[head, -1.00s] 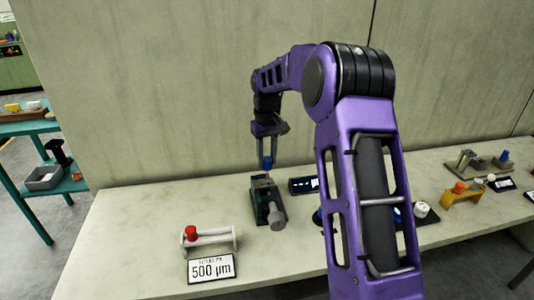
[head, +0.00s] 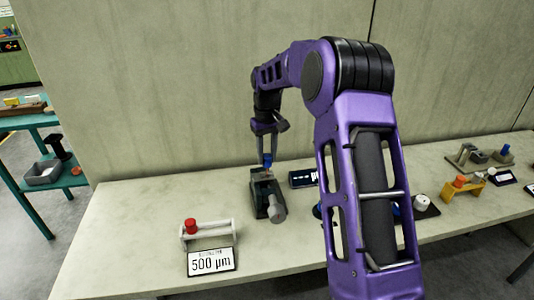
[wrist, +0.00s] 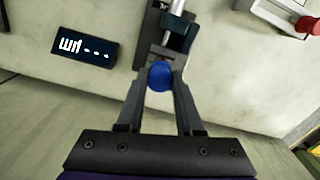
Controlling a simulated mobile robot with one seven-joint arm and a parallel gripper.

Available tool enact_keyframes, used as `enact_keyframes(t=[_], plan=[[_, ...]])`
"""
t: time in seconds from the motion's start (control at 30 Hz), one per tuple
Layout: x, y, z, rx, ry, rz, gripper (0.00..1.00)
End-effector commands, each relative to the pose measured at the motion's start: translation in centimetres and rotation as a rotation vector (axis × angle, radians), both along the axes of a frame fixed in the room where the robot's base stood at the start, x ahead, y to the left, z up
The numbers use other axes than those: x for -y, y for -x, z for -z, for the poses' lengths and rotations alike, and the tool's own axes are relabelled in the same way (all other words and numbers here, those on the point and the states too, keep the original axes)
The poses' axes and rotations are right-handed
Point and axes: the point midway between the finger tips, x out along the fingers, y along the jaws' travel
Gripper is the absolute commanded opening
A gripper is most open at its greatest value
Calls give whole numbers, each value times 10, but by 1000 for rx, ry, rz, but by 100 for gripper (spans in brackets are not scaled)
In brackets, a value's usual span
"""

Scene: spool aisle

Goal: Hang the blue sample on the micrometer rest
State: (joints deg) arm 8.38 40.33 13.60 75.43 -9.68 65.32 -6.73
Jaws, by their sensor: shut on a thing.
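The blue sample (head: 267,158) is a small blue spool-like piece. My gripper (head: 266,152) is shut on it and holds it at the micrometer rest. In the wrist view the blue sample (wrist: 160,76) shows between the two fingertips. The micrometer rest (head: 264,190), a dark base with a grey round knob, stands on the table below my gripper. Its metal parts (wrist: 174,28) show just beyond the sample in the wrist view. Whether the sample touches the rest cannot be told.
A white rack (head: 208,232) with a red spool stands front left, behind a "500 µm" sign (head: 212,261). A dark display (head: 303,178) lies right of the rest. A yellow stand (head: 463,190) and other fixtures are at the right. The wall is close behind.

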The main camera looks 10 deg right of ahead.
Motion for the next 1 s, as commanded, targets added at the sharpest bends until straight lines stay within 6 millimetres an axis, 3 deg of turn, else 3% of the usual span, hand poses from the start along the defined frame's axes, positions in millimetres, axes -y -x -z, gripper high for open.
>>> enact_keyframes(t=[0.97,1.0], plan=[[0,0,40,0,0,0,0],[0,0,39,0,0,0,41]])
